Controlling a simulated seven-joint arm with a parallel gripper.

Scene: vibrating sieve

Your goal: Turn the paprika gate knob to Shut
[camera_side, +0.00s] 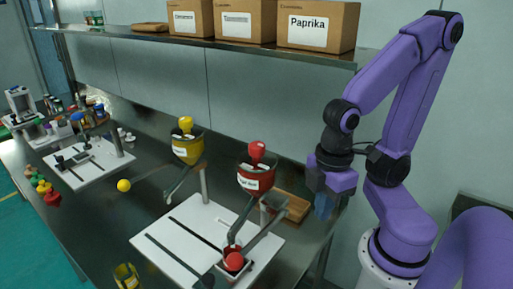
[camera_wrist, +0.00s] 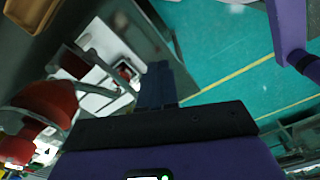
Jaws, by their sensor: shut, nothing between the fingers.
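A red hopper (camera_side: 255,183) with a white label stands on a post at the right end of the bench. The red hopper shows large at the left of the wrist view (camera_wrist: 45,103). My gripper (camera_side: 324,208) has blue fingers, points down and is shut and empty. It is right of the red hopper, apart from it; its fingers show in the wrist view (camera_wrist: 156,85).
A white board (camera_side: 180,240) with dark slots lies below the hoppers. A yellow hopper (camera_side: 187,148) stands to the left. A shelf above holds cartons, one marked Paprika (camera_side: 317,27). Open floor (camera_wrist: 225,50) lies beyond the bench.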

